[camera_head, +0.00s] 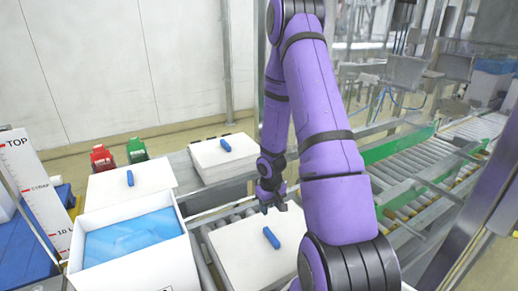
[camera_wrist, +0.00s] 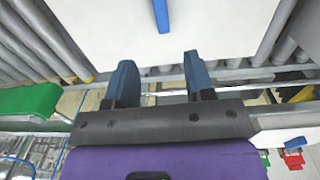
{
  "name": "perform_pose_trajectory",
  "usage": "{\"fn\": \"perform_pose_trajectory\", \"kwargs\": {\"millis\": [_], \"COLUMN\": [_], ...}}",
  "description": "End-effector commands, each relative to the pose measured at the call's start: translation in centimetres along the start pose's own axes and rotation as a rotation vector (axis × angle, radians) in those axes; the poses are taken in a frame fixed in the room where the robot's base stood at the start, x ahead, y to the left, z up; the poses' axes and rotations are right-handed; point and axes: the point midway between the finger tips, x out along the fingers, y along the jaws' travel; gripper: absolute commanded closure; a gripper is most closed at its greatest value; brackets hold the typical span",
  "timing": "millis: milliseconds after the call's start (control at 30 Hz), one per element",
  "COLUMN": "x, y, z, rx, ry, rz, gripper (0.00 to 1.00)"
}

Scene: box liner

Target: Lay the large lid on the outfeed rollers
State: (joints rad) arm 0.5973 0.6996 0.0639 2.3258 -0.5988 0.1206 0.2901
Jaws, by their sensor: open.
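A large white lid (camera_head: 240,255) with a blue handle (camera_head: 271,237) lies flat on the grey rollers at the front middle. It also shows at the top of the wrist view (camera_wrist: 100,30), with rollers on both sides and the blue handle (camera_wrist: 161,14) at the top edge. My gripper (camera_head: 271,207) is just beyond the lid's far edge, apart from the handle. In the wrist view my gripper (camera_wrist: 157,65) is open with nothing between its fingers. My arm hides the lid's right part in the head view.
An open white box (camera_head: 186,262) with blue liner stands at the left front. Behind it are a white lid (camera_head: 105,187) with a blue handle and a white stack (camera_head: 203,160) topped by another handle. The rollers (camera_head: 400,185) to the right look clear.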

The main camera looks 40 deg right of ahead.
Motion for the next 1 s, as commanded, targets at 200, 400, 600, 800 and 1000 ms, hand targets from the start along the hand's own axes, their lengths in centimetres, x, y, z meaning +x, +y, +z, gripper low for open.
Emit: {"fn": "perform_pose_trajectory", "kwargs": {"millis": [200, 400, 600, 800, 1000], "x": [-8.6, -16.1, -23.1, -29.3, -34.4], "y": [-1.7, -4.0, -6.6, -9.4, -12.0], "z": [-1.7, -1.5, 0.1, 3.0, 7.0], "rx": [-0.029, -0.045, -0.062, -0.079, -0.105], "ry": [0.068, 0.127, 0.189, 0.252, 0.314], "rz": [0.075, 0.119, 0.136, 0.128, 0.095], "gripper": [0.51, 0.51, 0.51, 0.51, 0.51]}}
